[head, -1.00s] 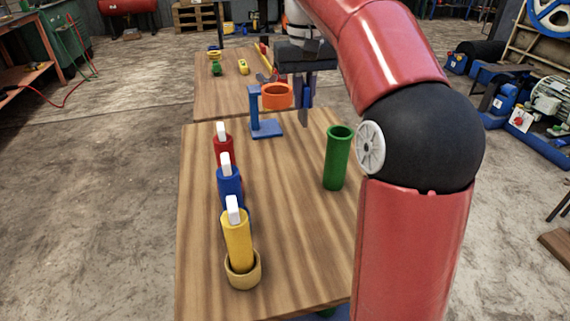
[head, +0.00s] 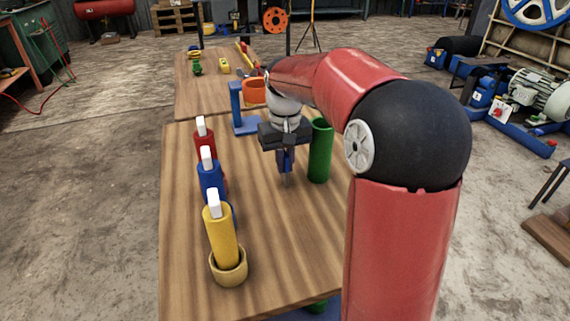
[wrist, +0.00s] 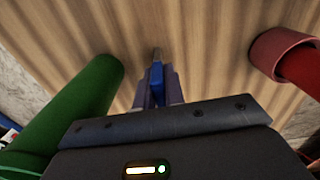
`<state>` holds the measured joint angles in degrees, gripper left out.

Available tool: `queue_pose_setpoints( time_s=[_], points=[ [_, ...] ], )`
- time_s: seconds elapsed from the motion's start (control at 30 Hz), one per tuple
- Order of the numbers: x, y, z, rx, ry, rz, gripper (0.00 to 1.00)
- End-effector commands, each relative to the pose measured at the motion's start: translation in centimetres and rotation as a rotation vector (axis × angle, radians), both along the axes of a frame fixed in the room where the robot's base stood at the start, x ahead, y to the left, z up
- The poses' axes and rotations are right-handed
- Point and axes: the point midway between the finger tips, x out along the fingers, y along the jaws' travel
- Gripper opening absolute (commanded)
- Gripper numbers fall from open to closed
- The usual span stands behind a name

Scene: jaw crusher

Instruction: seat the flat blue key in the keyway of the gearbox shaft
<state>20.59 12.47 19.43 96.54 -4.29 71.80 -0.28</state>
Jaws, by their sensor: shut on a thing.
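My gripper (head: 285,168) points down over the near wooden table, between the row of coloured cylinders and a green tube. It is shut on a narrow blue piece with a grey tip, which I take to be the flat blue key (wrist: 156,75). The fingers hide part of it. Red (head: 204,146), blue (head: 210,178) and yellow (head: 221,240) cylinders stand upright at the left, each with a white block on top. The yellow one stands in a tan cup (head: 228,268). I cannot tell which thing is the gearbox shaft, and no keyway shows clearly.
The green tube (head: 320,152) stands close right of my gripper; it also shows in the wrist view (wrist: 75,105). The near table (head: 270,250) is clear at front centre.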

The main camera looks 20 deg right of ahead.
Motion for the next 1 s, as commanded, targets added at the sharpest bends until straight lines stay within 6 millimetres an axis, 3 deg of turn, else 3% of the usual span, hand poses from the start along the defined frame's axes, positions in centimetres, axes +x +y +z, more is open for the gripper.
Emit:
queue_pose_setpoints(
  time_s=[0.4, 0.43, 0.6, 0.87, 1.0],
  points=[
    [0.0, 0.0, -0.8, -0.001, -0.001, 0.000, 0.00],
    [0.0, 0.0, -0.8, -0.001, -0.001, 0.000, 0.12],
    [0.0, 0.0, -0.7, -0.001, -0.001, 0.000, 0.33],
    [0.0, 0.0, -0.6, -0.001, -0.001, 0.000, 0.33],
    [0.1, 0.0, 0.4, -0.001, -0.004, 0.000, 0.33]
  ],
)
